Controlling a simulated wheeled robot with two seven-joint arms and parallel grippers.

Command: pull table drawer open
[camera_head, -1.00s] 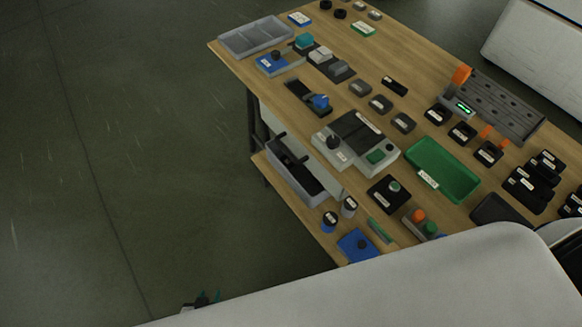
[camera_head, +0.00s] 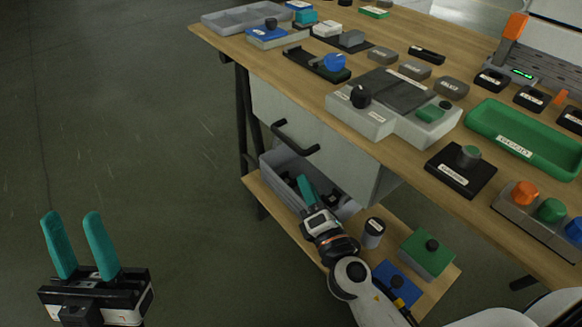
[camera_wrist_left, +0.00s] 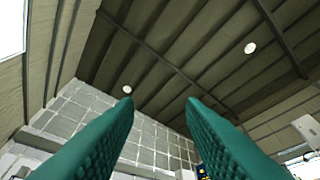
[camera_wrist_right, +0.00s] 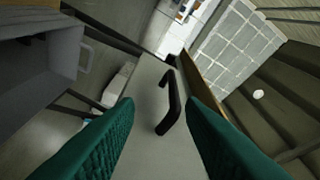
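The table drawer (camera_head: 318,148) is a light grey front under the wooden tabletop, and it looks closed. Its black bar handle (camera_head: 296,138) shows in the head view, and also in the right wrist view (camera_wrist_right: 170,102), upright ahead between the fingers. My right gripper (camera_head: 305,188) has teal fingers and is just below and in front of the handle, apart from it. It is open and empty in the right wrist view (camera_wrist_right: 160,125). My left gripper (camera_head: 78,245) is open and empty over the floor, far left of the table; its wrist view shows the ceiling.
A grey bin (camera_head: 345,208) stands on the lower shelf (camera_head: 262,196), close under my right gripper. A dark cylinder (camera_head: 373,232) and a green box (camera_head: 428,254) are also on the shelf. The tabletop (camera_head: 225,45) is crowded. Floor left of the table is free.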

